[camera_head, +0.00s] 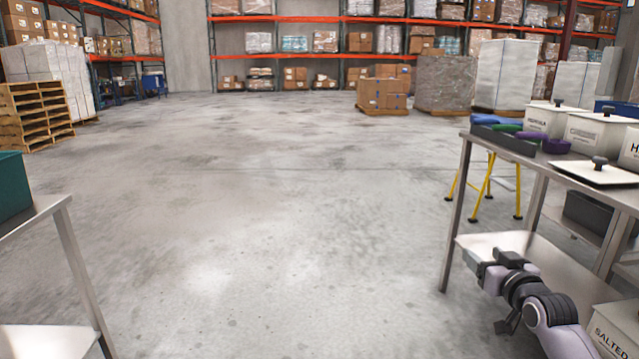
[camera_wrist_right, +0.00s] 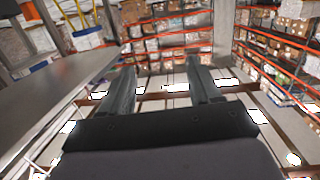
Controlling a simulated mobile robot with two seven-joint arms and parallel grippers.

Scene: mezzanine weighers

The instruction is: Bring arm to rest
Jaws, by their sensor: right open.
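My right arm comes in at the lower right of the head view, and its gripper (camera_head: 490,268) is beside the steel table on the right. In the right wrist view the two dark fingers of the right gripper (camera_wrist_right: 163,88) stand apart with nothing between them. The edge of a grey table top (camera_wrist_right: 50,100) lies close on the left in that view. My left gripper is not in the head view.
The right steel table (camera_head: 590,178) holds white lidded bins (camera_head: 598,130) and a dark tray with coloured scoops (camera_head: 504,139). Its lower shelf (camera_head: 500,243) is near my arm. A second table (camera_head: 38,215) with a teal bin (camera_head: 12,185) stands left. Open concrete floor lies between.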

